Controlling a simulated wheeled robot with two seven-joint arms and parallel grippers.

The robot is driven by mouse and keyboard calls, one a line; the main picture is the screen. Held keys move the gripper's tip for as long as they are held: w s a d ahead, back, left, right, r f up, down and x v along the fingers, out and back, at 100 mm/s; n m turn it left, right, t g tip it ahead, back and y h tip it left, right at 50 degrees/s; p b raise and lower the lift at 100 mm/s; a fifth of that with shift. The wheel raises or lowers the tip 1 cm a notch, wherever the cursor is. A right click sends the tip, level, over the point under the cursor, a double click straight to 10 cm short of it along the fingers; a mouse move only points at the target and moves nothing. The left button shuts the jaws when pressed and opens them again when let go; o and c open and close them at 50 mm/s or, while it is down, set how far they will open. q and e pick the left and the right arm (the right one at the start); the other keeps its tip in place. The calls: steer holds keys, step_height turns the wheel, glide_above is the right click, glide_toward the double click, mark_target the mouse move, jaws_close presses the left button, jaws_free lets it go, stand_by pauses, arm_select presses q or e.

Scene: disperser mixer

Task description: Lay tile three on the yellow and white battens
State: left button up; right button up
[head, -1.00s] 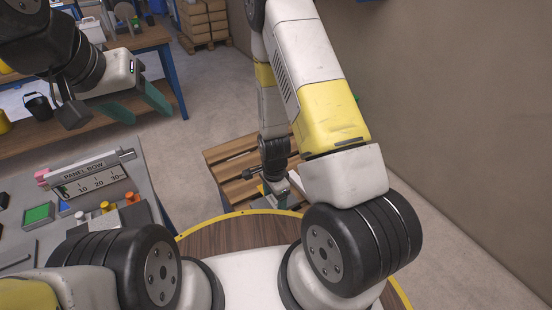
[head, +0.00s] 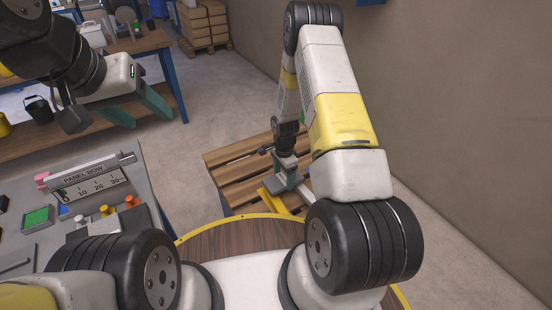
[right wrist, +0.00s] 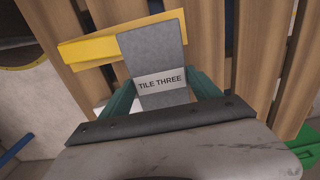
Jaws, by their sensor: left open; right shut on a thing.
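Tile three (right wrist: 158,70) is a grey slab with a white "TILE THREE" label, held between the green fingers of my right gripper (right wrist: 165,98). In the right wrist view its far end overlaps the yellow batten (right wrist: 95,47); I cannot tell whether they touch. The yellow batten also shows in the head view (head: 277,204), on a slatted wooden pallet (head: 235,172). A white batten (head: 305,192) shows beside my right gripper (head: 284,178), partly hidden by the arm. My left gripper (head: 137,108) is open and empty, high at the left, away from the pallet.
A grey bench (head: 130,178) with a "PANEL BOW" scale (head: 97,182) and coloured knobs stands at the left. A round wooden top with a yellow rim (head: 215,236) lies in front of the pallet. A wall is at the right. Floor behind the pallet is clear.

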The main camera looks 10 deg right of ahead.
steer(key=shift+f, duration=0.8)
steer(key=shift+f, duration=0.2)
steer(key=o, duration=2)
